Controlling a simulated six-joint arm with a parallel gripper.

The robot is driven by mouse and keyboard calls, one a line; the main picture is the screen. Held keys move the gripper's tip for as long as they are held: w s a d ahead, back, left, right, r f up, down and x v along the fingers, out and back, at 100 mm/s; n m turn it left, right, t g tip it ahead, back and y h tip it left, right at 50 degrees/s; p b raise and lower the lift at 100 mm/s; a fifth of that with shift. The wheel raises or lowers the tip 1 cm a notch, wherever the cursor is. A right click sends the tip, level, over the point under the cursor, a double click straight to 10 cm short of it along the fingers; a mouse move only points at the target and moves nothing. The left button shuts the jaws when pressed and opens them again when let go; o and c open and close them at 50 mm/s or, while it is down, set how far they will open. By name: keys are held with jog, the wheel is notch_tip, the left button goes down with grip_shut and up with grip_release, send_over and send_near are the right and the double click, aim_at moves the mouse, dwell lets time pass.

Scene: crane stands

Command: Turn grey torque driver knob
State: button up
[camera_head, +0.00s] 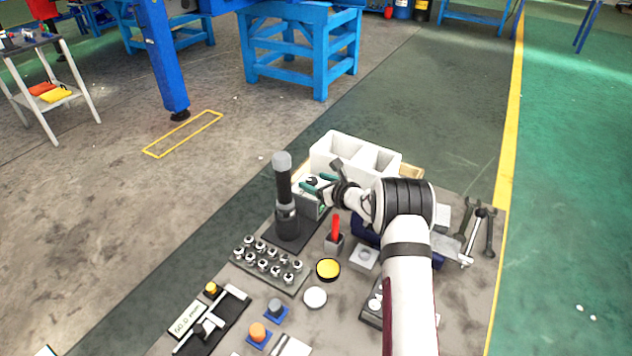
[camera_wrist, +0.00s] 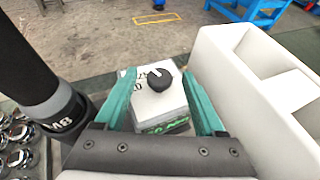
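A small pale grey box (camera_head: 310,206) stands at the back of the table, and it also shows in the wrist view (camera_wrist: 151,107). On its top is a dark round knob (camera_wrist: 161,80) with a white pointer line. My gripper (camera_head: 317,183) has teal fingers, which are apart in the wrist view (camera_wrist: 158,73), one on each side of the knob with clear gaps. Nothing is between the fingertips except the view of the knob and box; I cannot tell the height above it. A tall black driver (camera_head: 283,185) with a grey top stands left of the box.
A white divided bin (camera_head: 345,148) stands close behind and right of the box. A tray of metal sockets (camera_head: 243,254) lies at the front left. A red-handled tool (camera_head: 336,230) and a yellow-topped round tin (camera_head: 328,269) stand in front. Wrenches (camera_head: 487,237) lie at the right.

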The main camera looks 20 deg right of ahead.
grip_shut()
jog(key=shift+a+r+m+t+h, duration=0.2)
jog(key=shift+m+t+h, duration=0.1)
jog(key=shift+m+h, duration=0.1)
jog(key=m+h, duration=0.2)
jog(key=h, duration=0.1)
jog(key=m+h, duration=0.1)
jog(key=shift+a+f+m+h, duration=0.1)
jog(key=shift+a+m+h, duration=0.2)
jog(key=shift+m, duration=0.1)
jog(key=shift+o, duration=0.4)
grip_release()
jog(key=shift+d, duration=0.1)
jog(key=shift+s, duration=0.1)
jog(key=v, duration=1.5)
jog(key=shift+s, duration=0.4)
